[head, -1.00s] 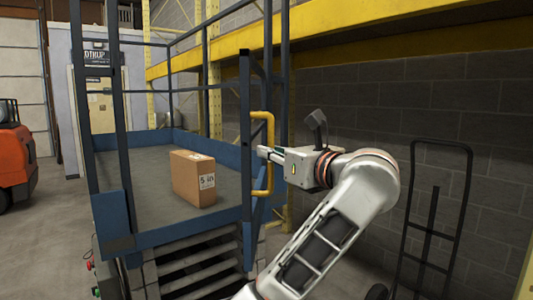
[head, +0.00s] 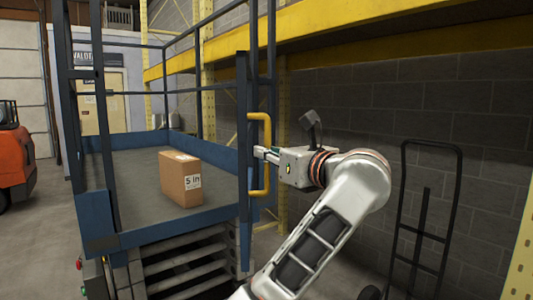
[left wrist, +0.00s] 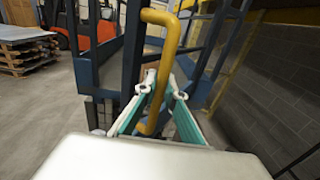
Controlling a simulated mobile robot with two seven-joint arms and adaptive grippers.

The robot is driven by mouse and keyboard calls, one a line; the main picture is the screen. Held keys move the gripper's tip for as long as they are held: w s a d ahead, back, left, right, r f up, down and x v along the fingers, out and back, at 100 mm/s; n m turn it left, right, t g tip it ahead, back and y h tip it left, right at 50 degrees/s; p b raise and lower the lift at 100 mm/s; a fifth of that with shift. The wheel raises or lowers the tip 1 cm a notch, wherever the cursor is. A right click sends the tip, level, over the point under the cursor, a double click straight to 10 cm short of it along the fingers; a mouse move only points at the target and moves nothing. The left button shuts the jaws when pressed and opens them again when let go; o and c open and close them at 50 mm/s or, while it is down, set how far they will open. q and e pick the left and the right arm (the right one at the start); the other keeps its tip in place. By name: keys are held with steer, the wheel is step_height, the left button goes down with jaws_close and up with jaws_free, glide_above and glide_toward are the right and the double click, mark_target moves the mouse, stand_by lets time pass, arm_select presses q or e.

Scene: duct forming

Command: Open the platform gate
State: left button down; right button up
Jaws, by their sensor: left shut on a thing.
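The blue platform gate (head: 243,215) stands at the front right corner of the lift platform (head: 135,205) and is seen nearly edge-on in the head view. Its yellow handle (head: 266,183) is an upright bar with bent ends. My left gripper (head: 262,153) is shut on the handle at about mid-height, from the right. In the left wrist view the handle (left wrist: 158,75) runs down between the two teal-sided fingers (left wrist: 160,88), and its lower end shows past them. The platform's front, left of the gate, looks clear of rails. My right gripper is in neither view.
A cardboard box (head: 181,179) sits on the platform. A black hand truck (head: 425,215) stands right of my arm by the grey block wall (head: 455,120). A yellow rack beam (head: 400,40) runs overhead. An orange forklift (head: 15,165) is at far left.

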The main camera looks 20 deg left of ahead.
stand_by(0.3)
arm_select(q)
steer(key=c, duration=2.1)
jaws_free()
steer(key=shift+r, duration=0.1)
